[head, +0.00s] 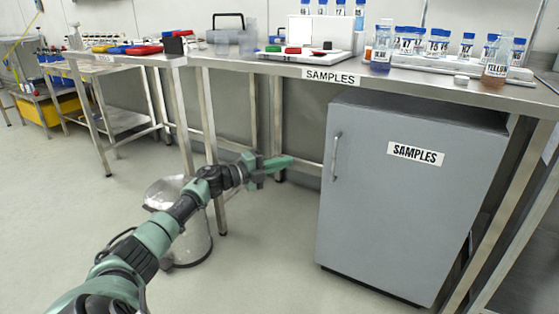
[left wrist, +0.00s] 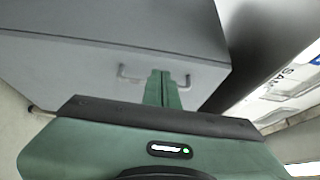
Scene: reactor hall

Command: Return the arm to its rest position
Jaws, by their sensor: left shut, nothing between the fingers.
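My left arm reaches in from the lower left in the head view. My left gripper (head: 279,163) is shut and empty, below the edge of the bench and to the left of the grey SAMPLES cabinet (head: 400,215). In the left wrist view its closed green fingers (left wrist: 163,90) point toward the cabinet (left wrist: 95,75), overlapping its handle in the picture. I cannot tell the exact gap to the handle. The cabinet door looks closed. My right gripper is not in view.
A steel bench (head: 430,85) labelled SAMPLES stands above the cabinet, with several labelled bottles and racks on it. A metal bin (head: 190,240) stands on the floor behind my arm. A second bench (head: 100,62) is at the back left. The floor at front centre is clear.

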